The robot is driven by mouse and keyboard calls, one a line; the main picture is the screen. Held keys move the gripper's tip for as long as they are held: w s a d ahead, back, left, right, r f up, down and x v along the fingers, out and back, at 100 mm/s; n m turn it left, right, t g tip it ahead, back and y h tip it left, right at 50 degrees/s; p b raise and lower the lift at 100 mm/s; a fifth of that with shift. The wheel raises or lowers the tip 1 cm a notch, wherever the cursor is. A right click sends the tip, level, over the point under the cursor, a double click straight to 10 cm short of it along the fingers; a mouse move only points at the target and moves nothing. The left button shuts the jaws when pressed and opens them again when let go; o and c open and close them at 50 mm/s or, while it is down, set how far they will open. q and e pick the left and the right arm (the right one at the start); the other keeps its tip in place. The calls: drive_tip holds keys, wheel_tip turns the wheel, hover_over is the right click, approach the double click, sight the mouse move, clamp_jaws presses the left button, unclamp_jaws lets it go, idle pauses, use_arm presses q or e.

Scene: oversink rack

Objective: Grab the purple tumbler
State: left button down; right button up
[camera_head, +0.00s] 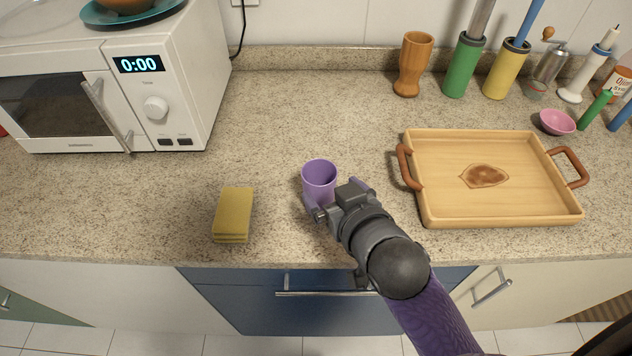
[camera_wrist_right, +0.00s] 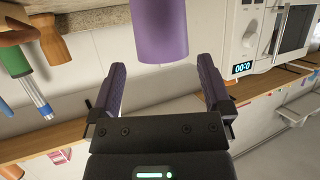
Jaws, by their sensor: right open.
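The purple tumbler (camera_head: 319,177) stands upright on the counter in the head view, left of the wooden tray. My right gripper (camera_head: 338,192) is at its near right side, and its body hides part of the tumbler's lower side. In the right wrist view the tumbler (camera_wrist_right: 160,32) is ahead of the fingertips, roughly between their lines. The two purple fingers of my right gripper (camera_wrist_right: 160,72) are spread wide with nothing held between them. Whether a finger touches the tumbler is not clear. My left gripper is not in view.
A yellow sponge (camera_head: 233,214) lies left of the tumbler. A wooden tray (camera_head: 493,210) with brown handles is at the right. A microwave (camera_head: 180,80) stands at the back left, and a wooden cup (camera_head: 412,64) at the back. The counter behind the tumbler is clear.

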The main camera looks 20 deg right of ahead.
sight(326, 186)
drive_tip(key=b+x, duration=0.1)
drive_tip(key=x, duration=0.4)
drive_tip(key=shift+a+b, duration=0.15)
drive_tip(key=shift+b, duration=0.2)
drive_tip(key=shift+w, duration=0.45)
drive_tip(key=shift+r, duration=0.1)
drive_tip(key=c, duration=1)
